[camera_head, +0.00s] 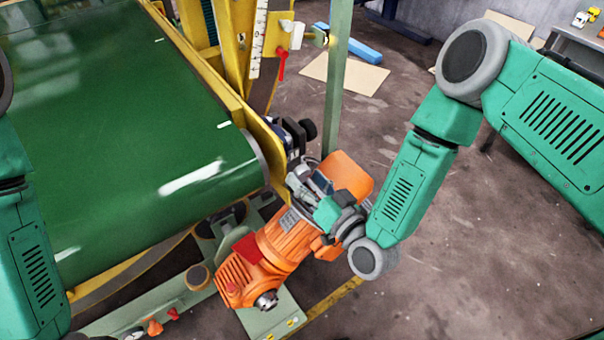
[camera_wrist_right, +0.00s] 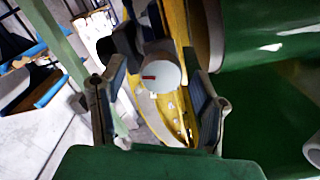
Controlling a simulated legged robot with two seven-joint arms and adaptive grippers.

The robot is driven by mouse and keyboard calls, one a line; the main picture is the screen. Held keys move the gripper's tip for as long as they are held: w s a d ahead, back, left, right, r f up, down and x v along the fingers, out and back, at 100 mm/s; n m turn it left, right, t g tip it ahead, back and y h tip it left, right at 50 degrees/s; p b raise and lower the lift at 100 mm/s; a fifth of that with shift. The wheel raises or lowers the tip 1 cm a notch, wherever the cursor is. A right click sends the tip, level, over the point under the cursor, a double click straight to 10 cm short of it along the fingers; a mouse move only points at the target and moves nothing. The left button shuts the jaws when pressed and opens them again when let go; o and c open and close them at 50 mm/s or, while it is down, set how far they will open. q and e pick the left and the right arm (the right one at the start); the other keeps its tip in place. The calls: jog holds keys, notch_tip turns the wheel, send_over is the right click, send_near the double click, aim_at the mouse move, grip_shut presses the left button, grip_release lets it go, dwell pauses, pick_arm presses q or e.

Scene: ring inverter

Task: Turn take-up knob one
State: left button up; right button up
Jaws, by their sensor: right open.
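In the head view a black knob (camera_head: 308,130) sticks out from a dark block on the near right corner of the conveyor frame. My right gripper (camera_head: 301,170) is just below it, partly hidden by its own wrist. In the right wrist view the gripper (camera_wrist_right: 158,105) is open, with one finger on each side. A pale grey round face with a red mark (camera_wrist_right: 162,73) shows between the fingers, apparently the knob's end. I cannot tell whether the fingers touch it. My left gripper is not in view; only parts of my left arm show.
A green conveyor belt (camera_head: 110,130) with a yellow frame fills the left. An orange motor (camera_head: 290,238) lies right under my right wrist. A green post (camera_head: 337,85) stands behind the knob. A red lever (camera_head: 281,64) hangs above it. Open floor (camera_head: 480,235) lies to the right.

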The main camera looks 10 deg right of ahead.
jog(key=v, duration=1)
jog(key=shift+f, duration=0.15)
jog(key=s+d+f+n+g+h, duration=0.2)
jog(key=s+d+f+n+g, duration=0.1)
jog(key=s+f+g, duration=0.55)
jog(key=s+d+f+m+g+h, duration=0.1)
jog(key=s+d+f+g+h, duration=0.2)
jog(key=s+d+g, duration=0.4)
jog(key=s+d+h, duration=0.1)
jog(key=s+d, duration=0.2)
jog(key=shift+d+h, duration=0.2)
jog(key=shift+h, duration=0.2)
jog(key=shift+w+g, duration=0.15)
jog(key=shift+g, duration=0.1)
